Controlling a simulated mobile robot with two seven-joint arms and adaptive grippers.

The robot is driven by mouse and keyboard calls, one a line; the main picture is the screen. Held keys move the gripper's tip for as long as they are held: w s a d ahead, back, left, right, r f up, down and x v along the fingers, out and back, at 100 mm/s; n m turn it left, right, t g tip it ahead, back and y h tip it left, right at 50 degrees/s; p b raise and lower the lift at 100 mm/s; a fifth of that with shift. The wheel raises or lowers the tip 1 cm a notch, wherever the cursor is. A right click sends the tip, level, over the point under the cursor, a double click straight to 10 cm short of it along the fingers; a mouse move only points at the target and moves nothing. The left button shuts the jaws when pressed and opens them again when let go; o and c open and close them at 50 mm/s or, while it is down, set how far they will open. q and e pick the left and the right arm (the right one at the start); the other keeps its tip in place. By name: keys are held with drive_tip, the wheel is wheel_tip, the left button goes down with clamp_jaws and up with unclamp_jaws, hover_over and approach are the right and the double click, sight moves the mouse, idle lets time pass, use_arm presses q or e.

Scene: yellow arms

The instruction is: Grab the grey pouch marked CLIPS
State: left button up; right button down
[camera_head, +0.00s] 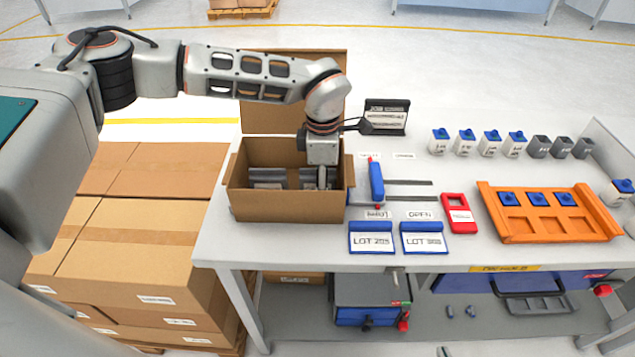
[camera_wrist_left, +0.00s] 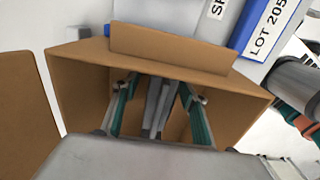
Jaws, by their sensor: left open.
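An open cardboard box (camera_head: 270,204) stands at the left end of the table. Grey items (camera_head: 266,180) lie inside it, and I cannot read a CLIPS mark on any of them. My left gripper (camera_head: 321,180) reaches down into the right part of the box. In the left wrist view, its open fingers (camera_wrist_left: 158,112) point into the box, with narrow grey shapes (camera_wrist_left: 158,100) between them. I cannot tell whether the fingers touch them. My right gripper is not in view.
Box flaps stand up around the opening (camera_wrist_left: 170,42). Right of the box are blue-edged LOT bins (camera_head: 371,240), a blue-handled tool (camera_head: 376,180), a red tag (camera_head: 459,214) and an orange tray (camera_head: 553,232). Cartons (camera_head: 140,245) are stacked at left.

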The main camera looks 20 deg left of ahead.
use_arm(q)
drive_tip(key=c, duration=1.2)
drive_tip(key=shift+r, duration=0.1)
